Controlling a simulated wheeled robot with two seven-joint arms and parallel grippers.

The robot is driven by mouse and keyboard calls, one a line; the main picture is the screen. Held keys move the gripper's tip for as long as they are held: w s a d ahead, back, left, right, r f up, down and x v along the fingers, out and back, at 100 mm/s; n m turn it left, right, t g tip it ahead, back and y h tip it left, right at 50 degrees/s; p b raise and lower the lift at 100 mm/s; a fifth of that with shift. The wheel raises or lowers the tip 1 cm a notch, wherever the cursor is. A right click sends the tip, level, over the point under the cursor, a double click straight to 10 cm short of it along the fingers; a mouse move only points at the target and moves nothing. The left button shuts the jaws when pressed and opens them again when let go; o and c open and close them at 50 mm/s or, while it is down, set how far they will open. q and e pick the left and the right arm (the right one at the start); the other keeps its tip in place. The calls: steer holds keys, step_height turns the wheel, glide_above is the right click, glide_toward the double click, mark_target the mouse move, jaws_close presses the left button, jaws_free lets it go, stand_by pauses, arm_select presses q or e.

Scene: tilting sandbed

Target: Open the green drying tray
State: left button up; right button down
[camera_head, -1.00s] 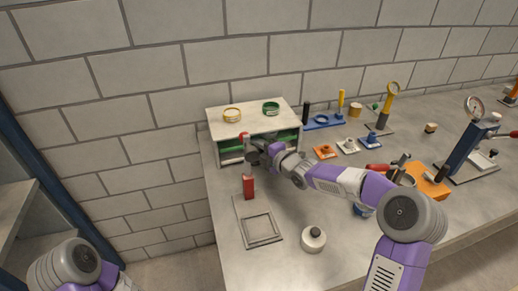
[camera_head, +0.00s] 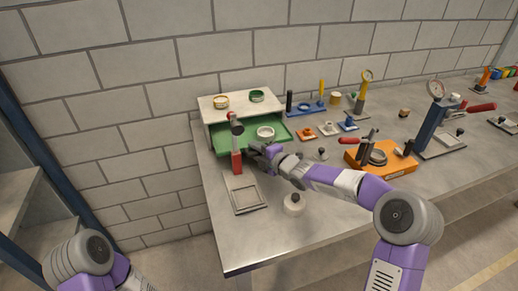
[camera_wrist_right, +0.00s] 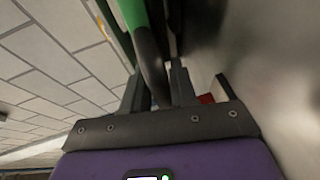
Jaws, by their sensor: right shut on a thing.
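The green drying tray (camera_head: 215,133) stands pulled out from the pale cabinet (camera_head: 206,115) in the head view. A small whitish round dish (camera_head: 265,133) sits on it. My right gripper (camera_head: 254,149) is at the tray's front edge. The right wrist view shows its fingers (camera_wrist_right: 160,88) shut around a dark bar with a green part beyond it, seemingly the tray's handle. The exact grip is partly hidden in the head view. My left gripper is out of view; only part of my left arm shows at lower left.
A red-handled upright tool (camera_head: 237,163) stands close in front of the tray. An orange fixture (camera_head: 380,162) and several small tools stand to the right.

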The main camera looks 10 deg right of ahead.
steer(key=shift+s+f, duration=0.4)
steer(key=shift+s, duration=0.2)
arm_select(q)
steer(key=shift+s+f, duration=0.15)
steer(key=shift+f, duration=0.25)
arm_select(e)
steer(key=shift+d, duration=0.1)
steer(key=shift+w, duration=0.1)
steer(key=c, duration=1.1)
jaws_free()
steer(key=shift+w+r, duration=0.1)
steer(key=shift+r, duration=0.05)
steer(key=shift+r, duration=0.1)
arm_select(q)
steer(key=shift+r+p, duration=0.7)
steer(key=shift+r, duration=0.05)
arm_select(e)
steer(key=v, duration=0.7)
steer(key=shift+s+d, duration=0.1)
steer(key=shift+s, duration=0.2)
